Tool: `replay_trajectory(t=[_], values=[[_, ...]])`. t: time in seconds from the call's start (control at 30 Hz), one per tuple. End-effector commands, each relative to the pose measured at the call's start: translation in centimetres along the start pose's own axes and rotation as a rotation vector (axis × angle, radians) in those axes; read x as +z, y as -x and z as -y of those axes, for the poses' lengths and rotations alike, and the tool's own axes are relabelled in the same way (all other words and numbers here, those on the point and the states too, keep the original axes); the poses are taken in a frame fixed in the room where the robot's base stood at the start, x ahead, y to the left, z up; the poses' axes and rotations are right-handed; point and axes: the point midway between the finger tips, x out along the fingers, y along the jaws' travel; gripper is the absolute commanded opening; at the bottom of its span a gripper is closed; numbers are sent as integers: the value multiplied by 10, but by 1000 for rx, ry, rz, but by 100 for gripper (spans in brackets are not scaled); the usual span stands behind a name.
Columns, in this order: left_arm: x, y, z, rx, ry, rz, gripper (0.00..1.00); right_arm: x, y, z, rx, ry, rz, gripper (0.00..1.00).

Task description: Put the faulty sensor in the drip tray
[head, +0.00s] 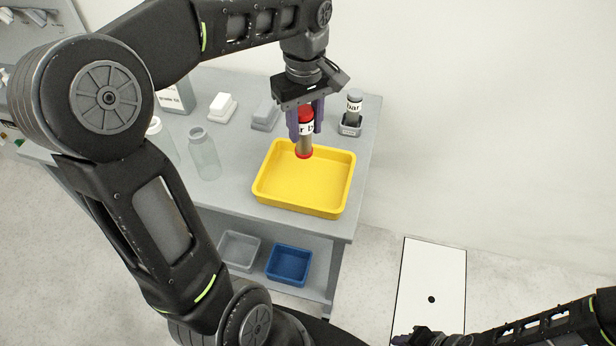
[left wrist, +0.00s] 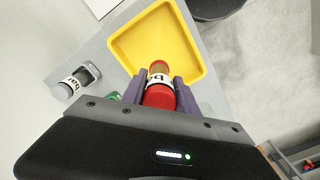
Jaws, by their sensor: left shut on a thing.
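The faulty sensor (head: 305,140) is a cylinder with a red top, a white label with black letters and a red lower end. My left gripper (head: 306,128) is shut on it and holds it upright over the back edge of the yellow drip tray (head: 262,188). In the left wrist view the sensor (left wrist: 159,95) sits between the purple fingers (left wrist: 158,92), with the drip tray (left wrist: 200,48) beyond it. The tray looks empty. Whether the sensor touches the tray I cannot tell. My right gripper (head: 412,338) is low at the bottom edge, and its fingers are too small to read.
A grey sensor (head: 353,106) stands in a small grey holder (head: 350,128) at the table's back right. Clear bottles (head: 204,155) and white and grey blocks (head: 223,106) stand left of the tray. Grey and blue bins (head: 289,264) are on the lower shelf.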

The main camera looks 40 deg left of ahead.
Motion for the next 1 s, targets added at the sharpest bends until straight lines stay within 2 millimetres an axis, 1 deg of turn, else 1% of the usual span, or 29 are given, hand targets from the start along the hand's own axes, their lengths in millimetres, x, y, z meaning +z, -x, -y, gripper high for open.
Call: replay_trajectory(t=[0.07,0.17,0.3,0.43,0.53,0.8,0.87,1.0], values=[[0,-3,0,-1,-1,0,0,0,0,0,0,0,-1,36],[0,-14,0,-4,-1,1,0,0,2,1,0,0,-1,36],[0,-39,1,-5,0,3,0,0,5,2,1,-1,0,36],[0,-58,0,-3,0,2,0,0,7,2,2,-1,1,36],[0,-63,0,0,0,-1,0,0,7,2,3,-2,1,36],[0,-64,0,-1,0,0,0,0,7,2,3,-2,1,36],[0,-69,0,-2,0,1,0,0,8,2,3,-2,1,36],[0,-88,0,-4,-1,3,0,1,11,3,3,-2,2,36]])
